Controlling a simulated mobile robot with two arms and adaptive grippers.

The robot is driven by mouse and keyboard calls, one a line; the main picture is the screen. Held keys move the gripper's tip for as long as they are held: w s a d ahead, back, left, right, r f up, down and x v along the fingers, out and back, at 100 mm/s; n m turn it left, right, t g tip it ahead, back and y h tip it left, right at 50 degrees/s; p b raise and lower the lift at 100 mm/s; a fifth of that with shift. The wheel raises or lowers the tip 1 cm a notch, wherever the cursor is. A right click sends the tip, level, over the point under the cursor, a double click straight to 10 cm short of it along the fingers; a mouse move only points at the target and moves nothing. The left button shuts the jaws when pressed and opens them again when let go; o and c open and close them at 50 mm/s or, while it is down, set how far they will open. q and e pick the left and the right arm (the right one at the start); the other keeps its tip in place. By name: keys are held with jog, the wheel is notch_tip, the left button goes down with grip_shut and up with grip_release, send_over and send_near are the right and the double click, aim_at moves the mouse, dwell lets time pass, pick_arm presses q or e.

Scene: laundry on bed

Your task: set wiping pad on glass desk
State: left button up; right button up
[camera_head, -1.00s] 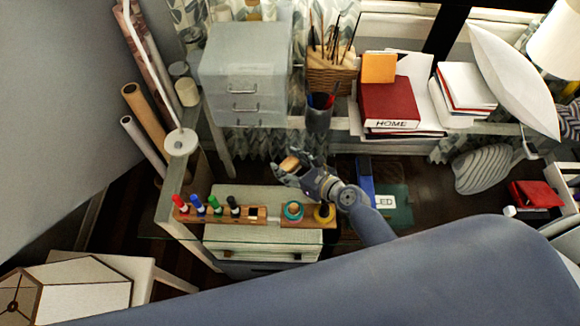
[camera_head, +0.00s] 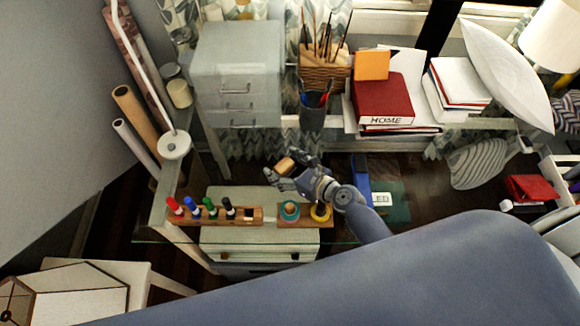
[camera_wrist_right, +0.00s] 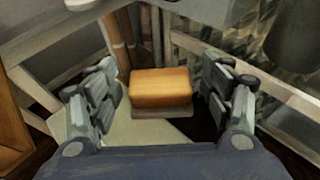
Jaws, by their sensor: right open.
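The wiping pad (camera_head: 286,166), a small tan wooden block, shows at the fingers of my right gripper (camera_head: 290,172) in the head view. In the right wrist view the pad (camera_wrist_right: 160,88) has a grey layer under its tan body. It lies between the two fingers of the right gripper (camera_wrist_right: 162,97), with a visible gap on each side. The gripper is open. The glass desk (camera_head: 165,237) is see-through, and the pad appears over it; exact contact is hard to see. My left gripper is not in view.
A marker rack (camera_head: 240,214) with coloured markers and tape rolls stands near the front edge. A pen cup (camera_head: 313,112), a drawer box (camera_head: 238,75) and red books (camera_head: 383,98) stand behind. Clear glass lies left of the gripper.

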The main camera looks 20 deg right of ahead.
jog(key=v, duration=1.2)
jog(key=shift+r, duration=0.1)
jog(key=shift+r, duration=0.1)
